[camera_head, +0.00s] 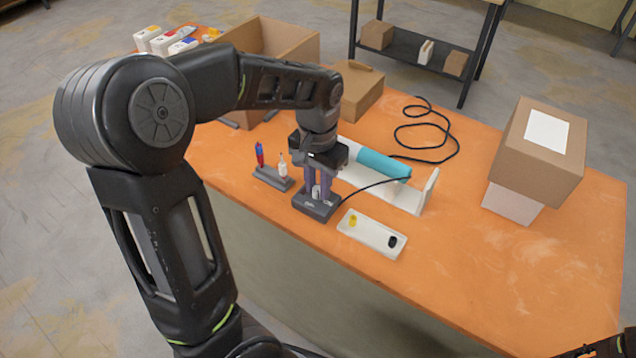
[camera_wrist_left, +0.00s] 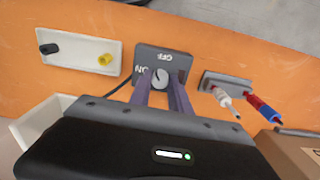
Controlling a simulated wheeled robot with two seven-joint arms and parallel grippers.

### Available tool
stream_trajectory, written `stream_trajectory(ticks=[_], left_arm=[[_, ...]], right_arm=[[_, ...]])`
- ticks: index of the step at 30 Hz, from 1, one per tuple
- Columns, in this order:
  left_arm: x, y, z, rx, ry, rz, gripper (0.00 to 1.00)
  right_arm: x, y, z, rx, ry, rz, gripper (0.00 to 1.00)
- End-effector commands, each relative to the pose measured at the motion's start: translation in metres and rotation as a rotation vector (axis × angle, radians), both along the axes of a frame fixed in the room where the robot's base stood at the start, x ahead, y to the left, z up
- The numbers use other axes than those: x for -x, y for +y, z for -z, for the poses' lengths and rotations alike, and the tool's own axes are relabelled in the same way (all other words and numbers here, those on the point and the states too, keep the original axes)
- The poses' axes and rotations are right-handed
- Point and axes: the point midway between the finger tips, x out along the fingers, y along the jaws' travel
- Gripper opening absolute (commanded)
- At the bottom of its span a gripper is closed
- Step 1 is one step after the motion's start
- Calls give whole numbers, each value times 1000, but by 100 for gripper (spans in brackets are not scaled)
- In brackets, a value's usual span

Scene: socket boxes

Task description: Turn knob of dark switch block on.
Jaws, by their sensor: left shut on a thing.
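The dark switch block (camera_head: 318,208) sits on the orange table beneath my left gripper (camera_head: 318,188). In the left wrist view the dark switch block (camera_wrist_left: 167,54) shows OFF at its top and ON at its left side, both upside down in the picture. Its round grey knob (camera_wrist_left: 160,77) lies between the two fingers of my left gripper (camera_wrist_left: 161,82), which points down and is shut on it. The fingers cover part of the knob, and I cannot tell surely which way its mark points.
A white plate (camera_head: 371,234) with yellow and black plugs lies close beside the block. A white stand (camera_head: 406,196) bears a teal cylinder (camera_head: 383,164).

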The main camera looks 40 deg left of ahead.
Motion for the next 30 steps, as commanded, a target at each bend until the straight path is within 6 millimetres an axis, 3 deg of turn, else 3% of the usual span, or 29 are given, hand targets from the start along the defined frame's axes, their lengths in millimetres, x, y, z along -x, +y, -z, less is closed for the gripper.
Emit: stream_trajectory(ticks=[21,30], left_arm=[[-1,1,-1,0,-3,-670,0],[-1,1,-1,1,-3,-868,0]], right_arm=[[0,0,-1,0,0,0,56],[0,0,-1,0,0,0,56]])
